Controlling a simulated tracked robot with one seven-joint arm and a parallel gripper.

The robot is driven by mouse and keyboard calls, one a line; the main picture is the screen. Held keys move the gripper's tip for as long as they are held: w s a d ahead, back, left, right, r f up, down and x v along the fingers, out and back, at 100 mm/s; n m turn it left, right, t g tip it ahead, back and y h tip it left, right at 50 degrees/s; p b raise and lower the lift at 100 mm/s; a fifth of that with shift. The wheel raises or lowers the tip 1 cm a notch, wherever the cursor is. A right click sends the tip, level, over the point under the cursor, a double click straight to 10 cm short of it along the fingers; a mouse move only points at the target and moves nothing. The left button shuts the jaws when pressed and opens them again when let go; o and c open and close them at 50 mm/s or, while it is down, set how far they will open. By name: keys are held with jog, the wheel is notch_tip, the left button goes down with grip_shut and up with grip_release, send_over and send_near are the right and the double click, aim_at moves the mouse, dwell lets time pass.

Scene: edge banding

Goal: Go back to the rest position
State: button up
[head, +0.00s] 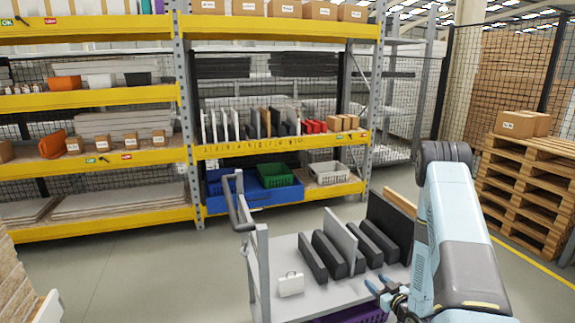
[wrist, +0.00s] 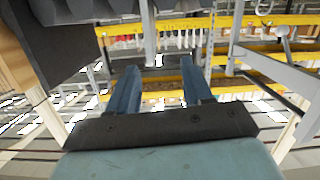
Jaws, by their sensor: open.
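My gripper (head: 382,289) is at the lower right of the head view, at the right front edge of the cart (head: 318,309). In the wrist view its two blue fingers (wrist: 158,92) stand apart with nothing between them. My light blue arm comes down from the right in the head view and hides part of the cart's right side. The cart's grey top carries several dark upright panels (head: 328,257), a light grey panel (head: 341,238) and a small white case-shaped item (head: 290,284).
Yellow-beamed shelves (head: 290,146) hold panels, boxes and bins behind the cart. Wooden pallets (head: 527,180) stand at the right. A purple crate (head: 352,315) shows under the cart top. Floor at the left of the cart is clear.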

jog(key=w+r+g+h, duration=0.1)
jog(key=w+r, duration=0.2)
jog(key=r, duration=0.5)
jog(key=w+r+g+h, duration=0.1)
jog(key=w+r+h, duration=0.1)
jog(key=r, duration=0.5)
jog(key=s+r+m+g+h, duration=0.1)
jog(key=s+r, duration=0.2)
jog(key=r, duration=0.5)
jog(key=s+r+m+g+h, duration=0.1)
jog(key=s+r+g, duration=0.15)
jog(key=r, duration=0.45)
jog(key=s+a+r+m+g, duration=0.1)
jog(key=s+r, duration=0.4)
jog(key=s, duration=0.5)
jog(key=s+a+r+m+g, duration=0.1)
jog(key=s+a+r, duration=0.3)
jog(key=s, duration=0.6)
jog(key=s+a+r+g, duration=0.2)
jog(key=s+r, duration=0.4)
jog(key=s, duration=0.5)
jog(key=shift+a+r+m, duration=0.15)
jog(key=shift+a+m, duration=0.05)
jog(key=shift+m, duration=0.2)
jog(key=shift+c, duration=0.7)
jog(key=shift+s+d, duration=0.1)
